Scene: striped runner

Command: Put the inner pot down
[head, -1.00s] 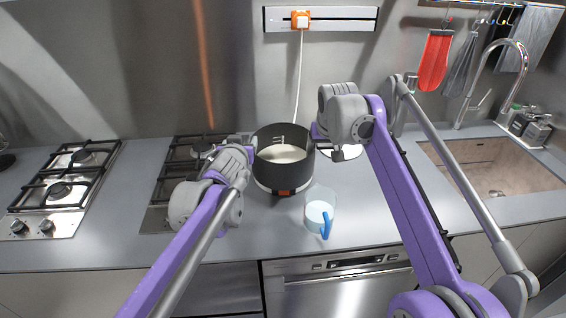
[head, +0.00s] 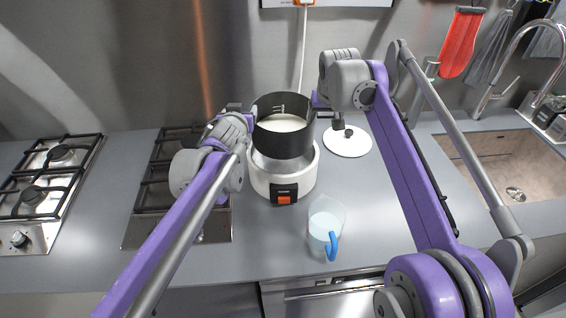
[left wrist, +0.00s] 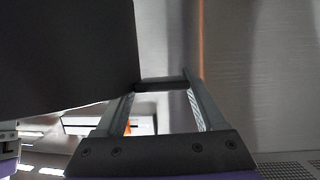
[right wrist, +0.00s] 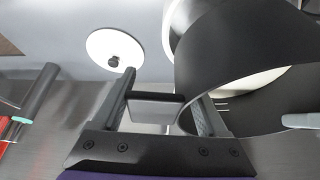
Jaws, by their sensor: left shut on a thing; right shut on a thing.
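The inner pot (head: 283,140) is black, upright, and has white contents. It is over the opening of the white cooker body (head: 262,183), which has an orange switch. The front of the opening shows below the pot; I cannot tell whether the pot's bottom dips inside. My left gripper (head: 249,117) is shut at the pot's left side; the left wrist view shows a dark handle between its fingers (left wrist: 162,85), beside the pot wall (left wrist: 65,50). My right gripper (head: 317,104) is shut on the opposite handle, beside the pot wall (right wrist: 228,65) in the right wrist view.
A round white lid (head: 347,146) with a dark knob lies right of the cooker. A clear jug (head: 322,222) with a blue handle stands in front. Gas hobs (head: 48,185) are left, the sink (head: 525,165) is right. A white cord (head: 301,50) hangs behind.

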